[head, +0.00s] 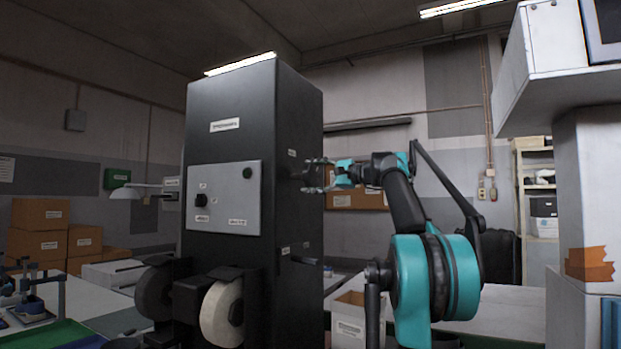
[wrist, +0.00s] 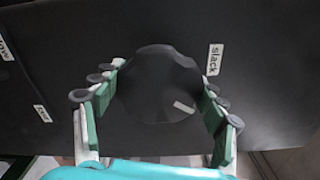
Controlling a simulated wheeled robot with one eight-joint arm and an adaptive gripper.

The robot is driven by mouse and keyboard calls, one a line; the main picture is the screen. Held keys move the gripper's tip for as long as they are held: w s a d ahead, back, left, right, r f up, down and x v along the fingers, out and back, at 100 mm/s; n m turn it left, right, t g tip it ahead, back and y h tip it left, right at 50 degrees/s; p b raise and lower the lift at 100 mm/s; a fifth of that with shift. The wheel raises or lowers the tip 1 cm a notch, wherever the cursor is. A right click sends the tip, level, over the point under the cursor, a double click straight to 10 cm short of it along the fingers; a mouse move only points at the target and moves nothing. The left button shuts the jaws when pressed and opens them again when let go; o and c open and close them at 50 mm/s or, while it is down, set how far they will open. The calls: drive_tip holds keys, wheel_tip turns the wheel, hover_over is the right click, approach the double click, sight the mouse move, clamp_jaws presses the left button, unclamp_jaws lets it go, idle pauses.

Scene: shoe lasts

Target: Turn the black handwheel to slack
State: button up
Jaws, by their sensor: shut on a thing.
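The black handwheel (wrist: 158,85) is a lobed knob on a black panel, with a short pale mark on its lower right face in the wrist view. A white label reading "slack" (wrist: 215,60) is on the panel, to the upper right of the wheel. My gripper (wrist: 160,97) has its green-padded fingers on either side of the wheel and is shut on it. In the head view my gripper (head: 318,176) reaches the right side of the tall black machine (head: 230,125). The wheel is hard to make out there.
The machine's front has a grey control panel (head: 224,198) and a pale roller (head: 221,312) below. A black lever (head: 304,260) sticks out of its right side, under my gripper. A white column (head: 585,200) is at the right.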

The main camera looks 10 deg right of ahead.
drive_tip(key=n, duration=0.6)
drive_tip(key=shift+f, duration=0.15)
drive_tip(key=shift+n, duration=0.4)
drive_tip(key=o, duration=1.2)
drive_tip(key=shift+c, duration=0.2)
drive_tip(key=v, duration=1.2)
